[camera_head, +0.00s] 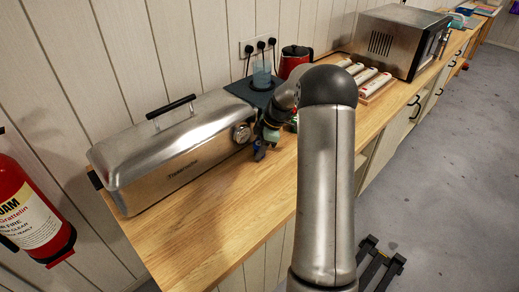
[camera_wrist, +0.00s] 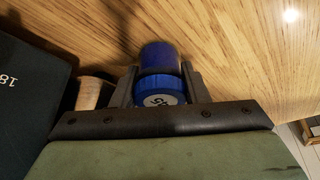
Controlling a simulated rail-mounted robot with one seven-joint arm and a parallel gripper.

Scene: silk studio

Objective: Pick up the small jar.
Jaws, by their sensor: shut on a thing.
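The small jar (camera_wrist: 160,58) is blue, with a blue ribbed cap or end carrying a pale disc with dark marks. It sits between the two dark fingers of my gripper (camera_wrist: 157,78), which is shut on it. In the head view, my gripper (camera_head: 264,140) is beside the right end of the steel steamer, above the wooden counter. A small blue part of the jar (camera_head: 259,153) shows below it there. The rest of the jar is hidden by my gripper. I cannot tell whether the jar touches the counter.
The long steel steamer (camera_head: 175,150) stands left of my gripper. Behind are a beaker of blue liquid (camera_head: 262,74) on a dark plate and a red kettle (camera_head: 293,60). A beige round object (camera_wrist: 91,93) is close to my left finger. The wooden counter (camera_head: 215,235) is clear in front.

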